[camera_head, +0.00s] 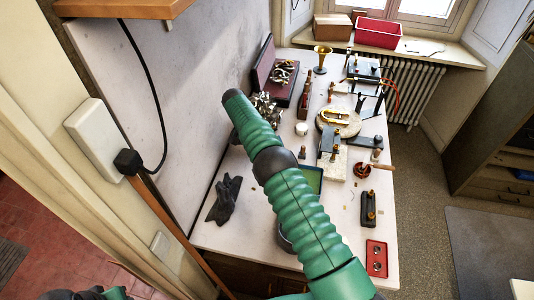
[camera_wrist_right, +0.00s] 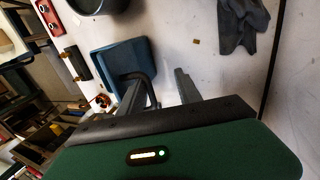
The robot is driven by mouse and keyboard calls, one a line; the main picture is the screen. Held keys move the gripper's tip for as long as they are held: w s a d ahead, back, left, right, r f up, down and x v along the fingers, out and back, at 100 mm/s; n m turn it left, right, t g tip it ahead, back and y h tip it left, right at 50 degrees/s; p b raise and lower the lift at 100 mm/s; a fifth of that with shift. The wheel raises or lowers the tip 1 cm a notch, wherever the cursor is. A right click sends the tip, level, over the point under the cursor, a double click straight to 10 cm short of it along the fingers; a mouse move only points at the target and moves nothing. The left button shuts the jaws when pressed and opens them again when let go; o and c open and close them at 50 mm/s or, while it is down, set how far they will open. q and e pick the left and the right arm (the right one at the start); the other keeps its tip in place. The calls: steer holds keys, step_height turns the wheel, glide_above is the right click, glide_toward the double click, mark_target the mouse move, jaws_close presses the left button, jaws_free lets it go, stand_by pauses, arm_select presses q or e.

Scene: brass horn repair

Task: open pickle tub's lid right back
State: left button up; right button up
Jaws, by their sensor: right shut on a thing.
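The pickle tub appears to be the blue box with a squarish top (camera_wrist_right: 120,52) in the right wrist view. A black bent handle (camera_wrist_right: 146,78) stands at its near side. My right gripper (camera_wrist_right: 158,90) is at this handle, with a finger on either side, shut on it. In the head view a dark-rimmed green square (camera_head: 315,180), probably the same tub, is partly hidden behind my right arm. I cannot tell how far its lid is raised. My right gripper is hidden in the head view. My left gripper is not in view.
A dark round pot (camera_wrist_right: 88,6) stands near the tub. Dark gloves (camera_head: 225,198) lie at the left of the bench (camera_head: 225,236). A red tray (camera_head: 377,258) and a dark block (camera_head: 369,209) lie at the right. Several tools and brass parts crowd the far half.

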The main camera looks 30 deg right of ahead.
steer(key=shift+o, duration=0.4)
steer(key=shift+w+a+f, duration=0.35)
steer(key=shift+a, duration=0.2)
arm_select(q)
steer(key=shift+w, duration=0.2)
arm_select(e)
steer(key=shift+s+d+r, duration=0.15)
steer(key=shift+d+r, duration=0.1)
steer(key=shift+d, duration=0.05)
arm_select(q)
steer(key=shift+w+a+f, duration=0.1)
arm_select(e)
steer(key=shift+a, duration=0.1)
steer(key=shift+r, duration=0.1)
